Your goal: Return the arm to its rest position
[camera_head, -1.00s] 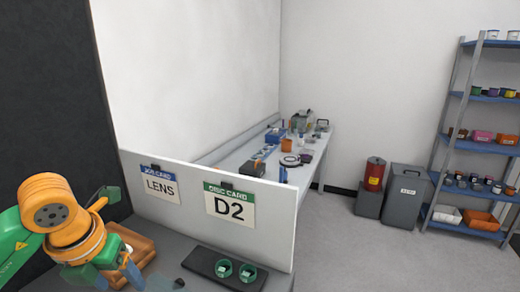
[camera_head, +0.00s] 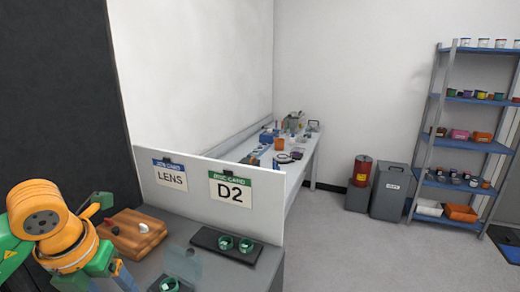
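My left arm (camera_head: 62,240), orange and green, comes in from the left over the near grey bench. Its gripper (camera_head: 125,276) points down at the lower left, and its blue-grey fingers are partly cut off by the bottom edge. I cannot tell whether it is open or shut. A green cup (camera_head: 170,286) sits just right of it at the bottom edge, with a faint translucent piece (camera_head: 182,262) behind it. My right arm is not in view.
A wooden block (camera_head: 135,236) with a white item lies behind the gripper. A black tray (camera_head: 207,236) holds two green cups. A white panel with LENS (camera_head: 171,176) and D2 (camera_head: 231,190) cards borders the bench. Bins (camera_head: 390,193) and shelves (camera_head: 468,145) stand right, with open floor before them.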

